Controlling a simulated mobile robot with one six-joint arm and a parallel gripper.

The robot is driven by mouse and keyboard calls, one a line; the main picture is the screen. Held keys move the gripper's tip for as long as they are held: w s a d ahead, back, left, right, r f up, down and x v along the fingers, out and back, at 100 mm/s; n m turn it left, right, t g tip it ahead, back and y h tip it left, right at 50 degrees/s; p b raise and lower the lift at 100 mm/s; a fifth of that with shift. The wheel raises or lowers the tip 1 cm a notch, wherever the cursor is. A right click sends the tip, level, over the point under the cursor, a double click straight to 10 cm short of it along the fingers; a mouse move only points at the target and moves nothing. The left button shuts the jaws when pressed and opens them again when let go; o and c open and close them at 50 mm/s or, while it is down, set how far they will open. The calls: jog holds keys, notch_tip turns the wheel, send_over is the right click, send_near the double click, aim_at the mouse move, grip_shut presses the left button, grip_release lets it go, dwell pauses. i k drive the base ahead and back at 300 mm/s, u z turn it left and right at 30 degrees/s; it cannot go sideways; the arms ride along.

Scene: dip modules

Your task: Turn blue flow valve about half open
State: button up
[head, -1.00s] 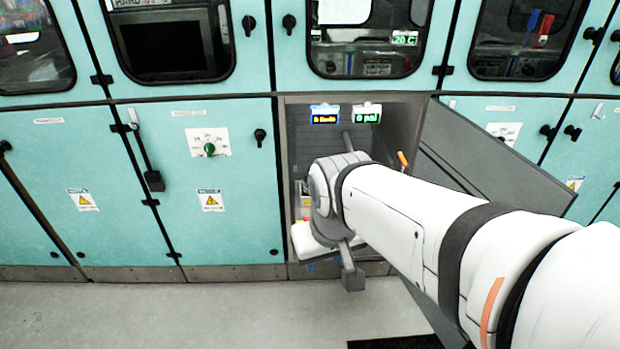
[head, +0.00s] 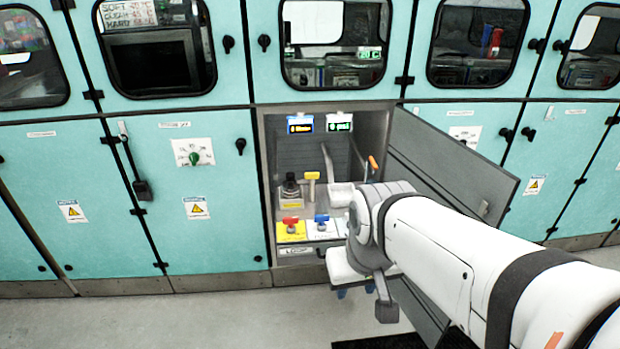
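The blue flow valve (head: 321,220) has a small blue handle on a white plate inside the open cabinet bay, just right of a red valve (head: 290,223) on a yellow plate. It is in plain view, but its exact angle is too small to read. My arm comes in from the lower right, and its white wrist is in front of the right part of the bay, right of the blue valve. My gripper's fingers are not clearly visible, and I cannot tell whether they are open or shut. No contact with the blue valve shows.
Two lit displays (head: 318,123) hang at the top of the bay. A yellow-topped handle (head: 312,180) and a dark knob (head: 290,186) stand behind the valves. The grey door (head: 450,165) is open to the right, with an orange handle (head: 373,162) near its hinge. Floor in front is clear at left.

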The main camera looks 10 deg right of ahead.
aim_at(320, 219)
jog(key=z, duration=0.1)
jog(key=i, duration=1)
jog(key=z, duration=0.05)
